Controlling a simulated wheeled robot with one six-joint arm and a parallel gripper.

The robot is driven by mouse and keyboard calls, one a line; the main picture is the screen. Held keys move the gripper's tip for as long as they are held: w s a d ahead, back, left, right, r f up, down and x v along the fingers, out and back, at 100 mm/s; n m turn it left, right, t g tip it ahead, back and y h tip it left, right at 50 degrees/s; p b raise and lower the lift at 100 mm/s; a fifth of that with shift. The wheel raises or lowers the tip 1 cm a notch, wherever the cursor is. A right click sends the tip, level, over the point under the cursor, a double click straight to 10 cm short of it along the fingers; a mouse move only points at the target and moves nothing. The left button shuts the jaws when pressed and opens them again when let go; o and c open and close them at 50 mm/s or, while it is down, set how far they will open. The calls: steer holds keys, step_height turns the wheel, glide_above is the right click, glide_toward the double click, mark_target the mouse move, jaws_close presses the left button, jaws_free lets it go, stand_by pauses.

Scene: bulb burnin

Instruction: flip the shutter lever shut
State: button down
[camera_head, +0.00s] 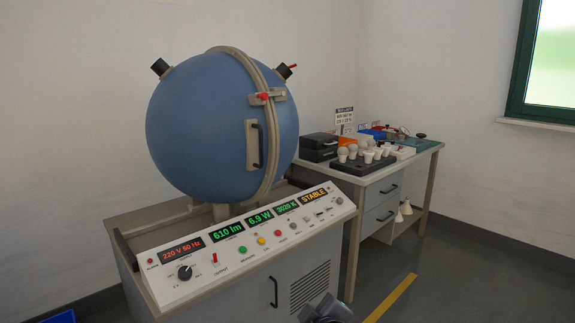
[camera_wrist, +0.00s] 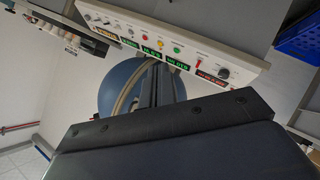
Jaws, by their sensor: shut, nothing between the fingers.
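The large blue sphere (camera_head: 205,130) stands on the grey console, its hinged halves joined by a beige ring (camera_head: 272,150). A small red lever (camera_head: 292,66) sticks out to the upper right from a black port (camera_head: 282,72) on top of the sphere; it looks like the shutter lever. A red-knobbed latch (camera_head: 264,97) lies across the ring. The sphere also shows in the wrist view (camera_wrist: 113,90), partly behind my gripper (camera_wrist: 157,70), which is shut and empty. The lever cannot be made out there. My gripper is apart from the sphere.
The control panel (camera_head: 165,288) has lit displays, one reading STABLE, and a red output switch (camera_head: 214,257). A side table (camera_head: 345,178) at the right holds a black bulb tray (camera_head: 362,166) and boxes. Open floor (camera_head: 420,265) lies at the right. A blue crate (camera_wrist: 298,38) shows in the wrist view.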

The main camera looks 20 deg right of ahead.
steer(key=w+r+n+t+y+p, duration=0.1)
steer(key=w+r+n+t+p, duration=0.15)
steer(key=r, duration=0.45)
steer(key=w+r+n+t+y+p, duration=0.1)
steer(key=w+r+n+p, duration=0.15)
steer(key=r, duration=0.55)
steer(key=s+a+r+n+g+y+p, duration=0.2)
steer(key=r+n+y+p, duration=0.4)
steer(key=r+n, duration=0.7)
steer(key=s+a+r+n+g+y+p, duration=0.2)
steer(key=a+r+n+y+p, duration=0.2)
steer(key=r+n+y+p, duration=0.3)
step_height(320, 180, up, 6)
steer(key=n+y, duration=0.3)
steer(key=n, duration=0.4)
steer(key=shift+s+y, duration=0.4)
steer(key=shift+f, duration=0.1)
